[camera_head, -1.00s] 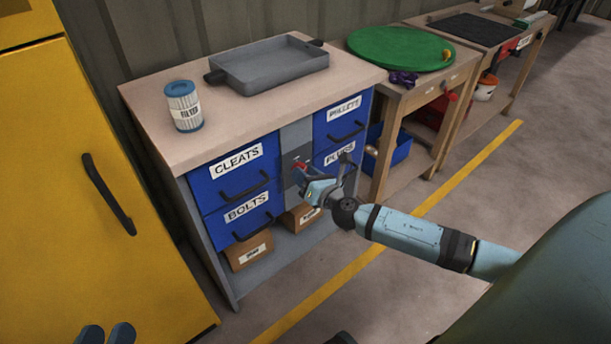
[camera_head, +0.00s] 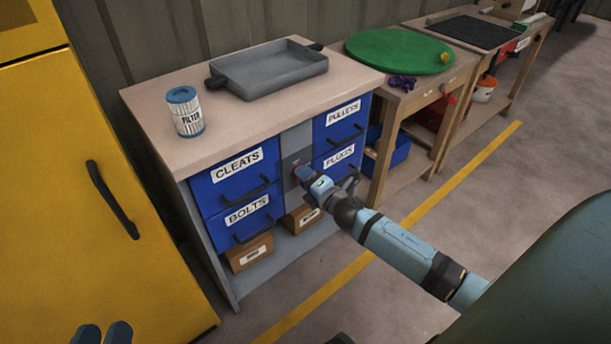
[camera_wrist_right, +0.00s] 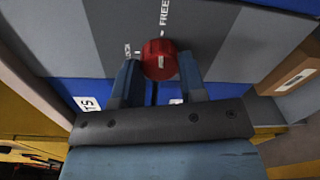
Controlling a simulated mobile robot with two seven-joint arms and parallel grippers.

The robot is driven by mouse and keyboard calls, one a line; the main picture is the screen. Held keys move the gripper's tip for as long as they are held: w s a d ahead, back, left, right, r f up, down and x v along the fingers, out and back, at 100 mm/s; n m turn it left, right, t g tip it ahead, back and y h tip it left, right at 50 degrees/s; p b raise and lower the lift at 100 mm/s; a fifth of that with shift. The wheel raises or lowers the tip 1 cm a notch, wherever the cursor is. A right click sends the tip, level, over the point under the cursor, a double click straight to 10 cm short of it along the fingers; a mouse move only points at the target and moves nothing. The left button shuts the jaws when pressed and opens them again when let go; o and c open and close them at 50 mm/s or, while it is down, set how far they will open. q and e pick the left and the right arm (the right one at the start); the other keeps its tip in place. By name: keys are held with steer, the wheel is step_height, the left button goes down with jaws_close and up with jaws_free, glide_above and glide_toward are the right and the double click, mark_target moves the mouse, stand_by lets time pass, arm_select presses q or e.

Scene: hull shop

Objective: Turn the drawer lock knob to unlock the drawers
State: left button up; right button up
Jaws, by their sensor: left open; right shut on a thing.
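The red lock knob (camera_head: 299,170) is on the grey panel between the drawer columns, largely covered by my right gripper in the head view. In the right wrist view the knob (camera_wrist_right: 160,60) sits between my right gripper's fingers (camera_wrist_right: 158,82), which are shut on it. Lettering reading "FREE" and a smaller, partly legible label stand beside the knob, with white tick marks. Blue drawers CLEATS (camera_head: 238,182), BOLTS (camera_head: 245,218), PULLEYS (camera_head: 340,122) and PLUGS (camera_head: 338,158) look closed. My left gripper (camera_head: 103,334) is open and empty at the bottom left edge.
A grey tray (camera_head: 270,70) and a filter can (camera_head: 186,112) stand on the worktop. A yellow cabinet (camera_head: 70,200) is at left. Cardboard boxes (camera_head: 249,252) sit under the drawers. A bench with a green disc (camera_head: 400,50) is at right. Floor in front is open.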

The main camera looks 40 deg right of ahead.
arm_select(q)
steer(key=shift+r, duration=0.45)
arm_select(e)
steer(key=shift+m, duration=0.5)
arm_select(q)
steer(key=shift+r, duration=0.1)
steer(key=shift+f, duration=0.2)
arm_select(e)
steer(key=o, duration=0.9)
steer(key=shift+o, duration=0.2)
arm_select(q)
step_height(320, 180, up, 3)
steer(key=p, duration=0.1)
steer(key=t+p, duration=0.1)
steer(key=shift+a+r+t+p, duration=0.2)
steer(key=shift+t+p, duration=0.1)
steer(key=shift+p, duration=0.1)
arm_select(e)
steer(key=s+d, duration=0.1)
steer(key=s, duration=1.2)
steer(key=shift+s+r, duration=0.3)
steer(key=shift+s, duration=0.1)
arm_select(q)
steer(key=shift+r, duration=0.25)
